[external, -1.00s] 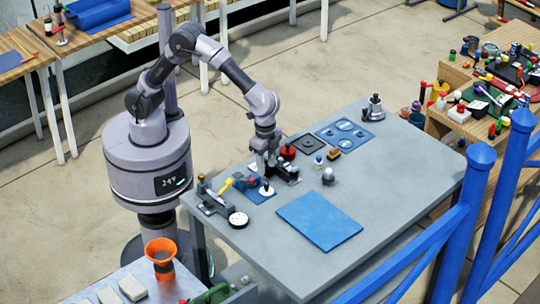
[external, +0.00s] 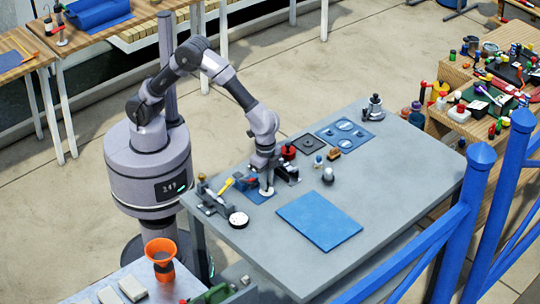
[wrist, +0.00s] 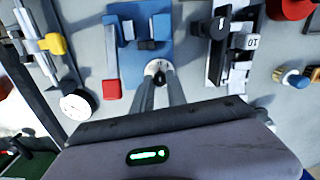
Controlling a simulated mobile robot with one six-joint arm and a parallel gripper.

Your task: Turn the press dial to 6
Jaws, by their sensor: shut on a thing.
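The small white press dial (wrist: 158,68) has dark marks and a dark knob. It sits at the near edge of a blue base plate (wrist: 128,76), which also shows in the external view (external: 257,199). My gripper (wrist: 162,82) is down at this dial, its two fingers close together and shut on the knob. In the external view my gripper (external: 266,190) points straight down and hides most of the dial. The number the dial stands at is too small to read.
Left of my gripper is a rail device with a yellow part (wrist: 54,43) and a larger white disc (wrist: 77,105). To the right stands a black and white device marked "10" (wrist: 252,42). A flat blue mat (external: 319,222) lies in front, with bare table around it.

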